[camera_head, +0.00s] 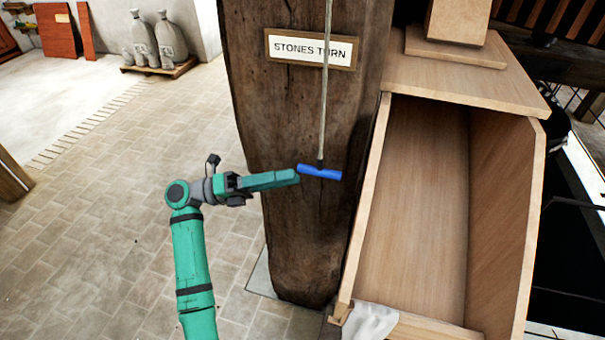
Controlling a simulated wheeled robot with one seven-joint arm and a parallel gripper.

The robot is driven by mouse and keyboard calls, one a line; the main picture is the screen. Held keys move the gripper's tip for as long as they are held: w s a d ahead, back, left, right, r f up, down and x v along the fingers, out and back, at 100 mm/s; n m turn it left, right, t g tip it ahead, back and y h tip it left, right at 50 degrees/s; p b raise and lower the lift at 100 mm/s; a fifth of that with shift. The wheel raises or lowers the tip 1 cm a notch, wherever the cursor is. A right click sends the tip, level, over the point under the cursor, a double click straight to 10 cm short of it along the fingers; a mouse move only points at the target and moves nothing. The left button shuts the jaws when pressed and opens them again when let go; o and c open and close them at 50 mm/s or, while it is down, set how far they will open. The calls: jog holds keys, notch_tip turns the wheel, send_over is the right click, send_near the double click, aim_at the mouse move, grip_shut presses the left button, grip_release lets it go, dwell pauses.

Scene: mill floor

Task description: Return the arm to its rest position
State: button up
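My teal arm rises from the bottom of the head view and bends right at a dark elbow. My gripper (293,177) points right, in front of the wooden post (285,120). Its fingers show side-on as one teal bar, so I cannot tell whether they are open or shut. A blue handle (322,173) hangs at the lower end of a pale rope (325,105), just right of the fingertips. The fingertips meet the handle's left end in the picture; I cannot tell whether they touch it.
A sign (310,49) reading "STONES TURN" is on the post. A wooden chute (425,200) stands close at the right, with white cloth (370,321) at its lower end. Sacks (158,40) stand on a pallet far back left. The tiled floor (90,220) at left is clear.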

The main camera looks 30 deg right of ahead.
jog(key=shift+v, duration=0.85)
